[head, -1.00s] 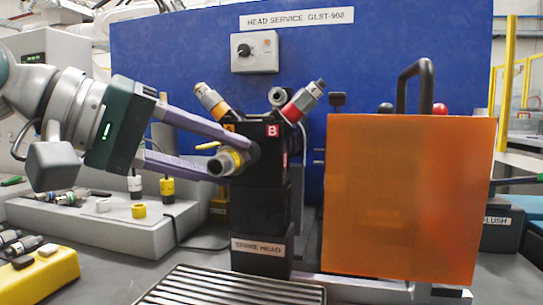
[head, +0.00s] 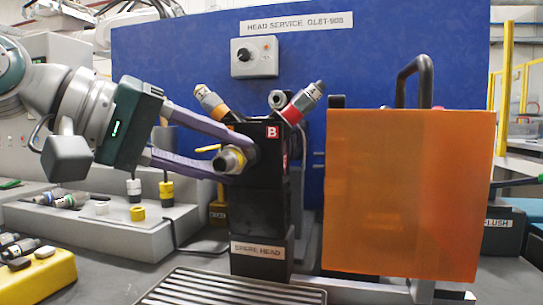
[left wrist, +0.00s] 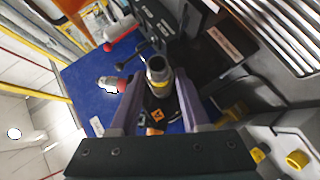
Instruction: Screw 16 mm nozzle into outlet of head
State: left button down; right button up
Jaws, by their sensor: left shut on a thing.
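The black head (head: 258,195), marked B on its top corner, stands on a base labelled SPARE HEAD. My left gripper (head: 243,157) reaches in from the left with its two purple fingers at the front of the head. It is shut on a grey nozzle with a yellow ring (head: 230,160), which also shows between the fingertips in the left wrist view (left wrist: 158,75). The nozzle lies at the head's front face; whether it is seated in an outlet is hidden. An orange-ringed nozzle (head: 213,102) and a red-ringed nozzle (head: 302,103) stick up at angles from the head's top. My right gripper is not in view.
An orange panel (head: 410,195) stands close right of the head. A slatted tray (head: 225,290) lies in front. A grey bench (head: 110,230) with several fittings and a yellow block (head: 38,278) are at left. A blue board (head: 350,60) with a dial box (head: 254,56) stands behind.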

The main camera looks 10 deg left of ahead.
pick_arm(q)
jog(key=shift+w, duration=0.6)
jog(key=shift+c, duration=1.5)
grip_release()
jog(key=b+v, duration=0.2)
jog(key=v, duration=0.8)
jog(key=shift+b, duration=0.35)
